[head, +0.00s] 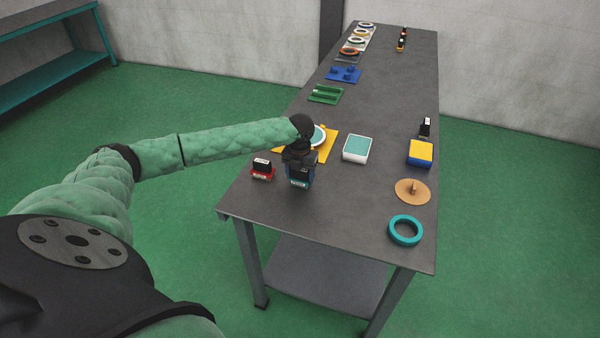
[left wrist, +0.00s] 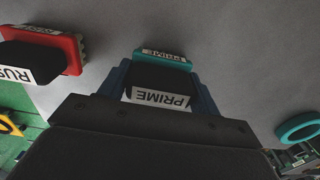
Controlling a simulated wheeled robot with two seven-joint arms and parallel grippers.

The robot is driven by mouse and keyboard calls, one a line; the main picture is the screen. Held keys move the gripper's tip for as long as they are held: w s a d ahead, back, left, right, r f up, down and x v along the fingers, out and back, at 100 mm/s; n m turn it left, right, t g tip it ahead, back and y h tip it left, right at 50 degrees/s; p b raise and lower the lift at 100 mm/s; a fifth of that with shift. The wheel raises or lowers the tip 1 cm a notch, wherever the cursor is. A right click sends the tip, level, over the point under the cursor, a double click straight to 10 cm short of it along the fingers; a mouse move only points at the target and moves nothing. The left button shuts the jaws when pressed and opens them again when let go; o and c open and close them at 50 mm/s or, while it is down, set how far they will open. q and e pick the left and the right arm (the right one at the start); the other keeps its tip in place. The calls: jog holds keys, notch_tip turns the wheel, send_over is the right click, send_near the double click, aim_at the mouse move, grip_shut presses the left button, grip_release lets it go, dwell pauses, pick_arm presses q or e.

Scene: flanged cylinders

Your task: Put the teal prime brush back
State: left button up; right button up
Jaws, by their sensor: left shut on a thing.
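The teal prime brush (head: 299,184) is at the near left of the table. In the left wrist view it has a black block (left wrist: 160,80) with a white PRIME label and a teal base (left wrist: 163,60), also labelled PRIME. My left gripper (head: 299,174) points down with its blue fingers on both sides of the black block, shut on it. The fingers also show in the left wrist view (left wrist: 162,88). I cannot tell whether the brush touches the table. My right gripper is not in view.
A red brush (head: 262,172) stands just left of the gripper. Behind are a yellow plate (head: 329,150) and a teal-topped white block (head: 357,148). To the right are a blue-yellow block (head: 420,153), a black item (head: 425,127), a tan disc (head: 412,191) and a teal ring (head: 405,230). The table's front middle is clear.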

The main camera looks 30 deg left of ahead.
pick_arm(q)
jog(key=shift+f, duration=0.15)
jog(key=o, duration=1)
jog(key=shift+c, duration=0.2)
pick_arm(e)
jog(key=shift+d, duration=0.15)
pick_arm(q)
jog(key=shift+r+b, duration=0.3)
jog(key=shift+r, duration=0.15)
notch_tip(320, 180, up, 3)
jog(key=shift+r+b, duration=0.2)
jog(key=shift+b, duration=0.6)
notch_tip(320, 180, up, 7)
jog(key=b, duration=0.2)
jog(key=shift+b, duration=0.3)
jog(key=shift+r, duration=0.5)
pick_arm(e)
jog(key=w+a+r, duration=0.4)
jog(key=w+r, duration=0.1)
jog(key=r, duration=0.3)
